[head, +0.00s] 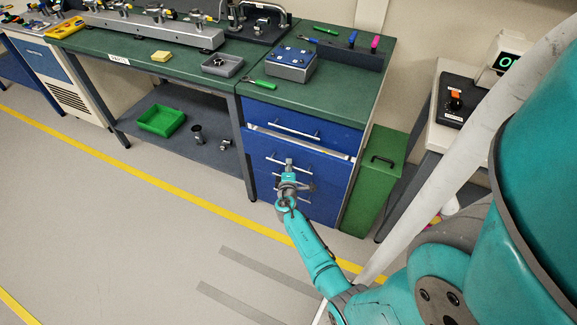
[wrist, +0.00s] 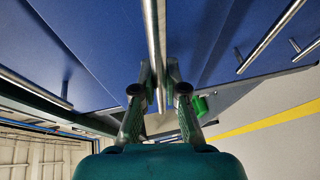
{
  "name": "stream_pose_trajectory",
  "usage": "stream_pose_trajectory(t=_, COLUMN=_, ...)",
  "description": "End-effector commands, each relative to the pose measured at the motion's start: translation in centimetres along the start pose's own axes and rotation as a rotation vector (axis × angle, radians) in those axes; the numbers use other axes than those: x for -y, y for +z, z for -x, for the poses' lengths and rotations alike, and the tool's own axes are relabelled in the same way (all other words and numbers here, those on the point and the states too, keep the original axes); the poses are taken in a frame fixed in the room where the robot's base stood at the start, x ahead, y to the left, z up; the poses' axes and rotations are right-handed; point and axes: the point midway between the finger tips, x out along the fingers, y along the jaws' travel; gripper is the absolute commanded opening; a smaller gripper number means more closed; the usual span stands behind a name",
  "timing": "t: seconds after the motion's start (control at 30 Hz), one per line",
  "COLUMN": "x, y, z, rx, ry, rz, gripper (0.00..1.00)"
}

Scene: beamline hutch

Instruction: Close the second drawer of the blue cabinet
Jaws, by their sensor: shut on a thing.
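The blue cabinet (head: 335,195) stands under the right end of the green bench in the head view, with drawers stacked one above another. The top drawer (head: 300,124) looks shut. The second drawer (head: 330,172) stands out a little, with a pale strip along its top edge. The fingers hide part of the handle.
A green container (head: 372,178) stands close to the cabinet's right side. The bench top (head: 325,97) carries a blue box (head: 290,64) and tools. A green bin (head: 161,120) lies on the lower shelf. The floor (head: 180,225) in front is clear.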

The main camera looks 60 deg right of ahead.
Motion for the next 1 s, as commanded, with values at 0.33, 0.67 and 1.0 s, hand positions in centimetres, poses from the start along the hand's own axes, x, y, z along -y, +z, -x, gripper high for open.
stream_pose_trajectory(t=0.33, x=-0.7, y=1.1, z=-2.8, rx=0.002, ry=0.002, rz=-0.001, gripper=0.0)
stream_pose_trajectory(t=0.67, x=-0.9, y=1.7, z=-4.1, rx=0.0, ry=0.0, rz=-0.001, gripper=0.0)
stream_pose_trajectory(t=1.0, x=-0.9, y=1.7, z=-4.0, rx=0.0, ry=0.0, rz=-0.001, gripper=0.37)
